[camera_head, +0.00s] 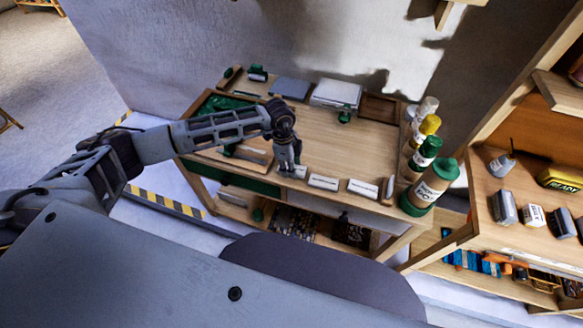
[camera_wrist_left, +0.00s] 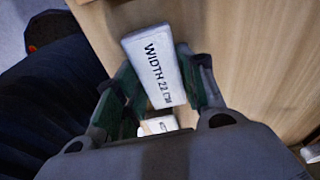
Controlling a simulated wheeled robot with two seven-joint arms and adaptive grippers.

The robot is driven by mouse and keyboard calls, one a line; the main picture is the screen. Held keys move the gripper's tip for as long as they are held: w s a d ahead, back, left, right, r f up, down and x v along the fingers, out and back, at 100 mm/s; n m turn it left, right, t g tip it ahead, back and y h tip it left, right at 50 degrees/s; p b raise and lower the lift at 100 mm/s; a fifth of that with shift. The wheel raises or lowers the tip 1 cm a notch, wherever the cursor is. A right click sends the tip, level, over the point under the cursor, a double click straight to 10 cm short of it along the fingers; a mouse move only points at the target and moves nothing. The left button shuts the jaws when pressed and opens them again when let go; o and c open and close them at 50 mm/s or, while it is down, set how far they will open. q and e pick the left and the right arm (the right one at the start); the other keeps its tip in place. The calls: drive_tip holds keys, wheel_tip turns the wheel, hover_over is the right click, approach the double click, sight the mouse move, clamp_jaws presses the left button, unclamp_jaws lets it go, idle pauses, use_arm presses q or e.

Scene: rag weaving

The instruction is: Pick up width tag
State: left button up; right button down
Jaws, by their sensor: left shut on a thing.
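The width tag (camera_wrist_left: 155,62) is a white block with black lettering that reads "WIDTH 22 cm" in the left wrist view. My left gripper (camera_wrist_left: 163,85) is shut on it, with a green-lined finger at each side. In the head view my left gripper (camera_head: 289,168) points down at the front edge of the wooden table (camera_head: 330,145). There the tag is mostly hidden by the fingers, and I cannot tell whether it is clear of the tabletop. My right gripper is not in view.
Two more white tags, one (camera_head: 323,182) and another (camera_head: 362,188), lie right of the gripper along the front edge. A shelf (camera_head: 520,240) stands at right. The table's middle is clear.

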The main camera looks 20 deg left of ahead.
use_arm(q)
drive_tip(key=shift+r, duration=0.15)
wheel_tip(320, 180, up, 8)
drive_tip(key=shift+b, duration=0.35)
drive_tip(key=shift+r, duration=0.85)
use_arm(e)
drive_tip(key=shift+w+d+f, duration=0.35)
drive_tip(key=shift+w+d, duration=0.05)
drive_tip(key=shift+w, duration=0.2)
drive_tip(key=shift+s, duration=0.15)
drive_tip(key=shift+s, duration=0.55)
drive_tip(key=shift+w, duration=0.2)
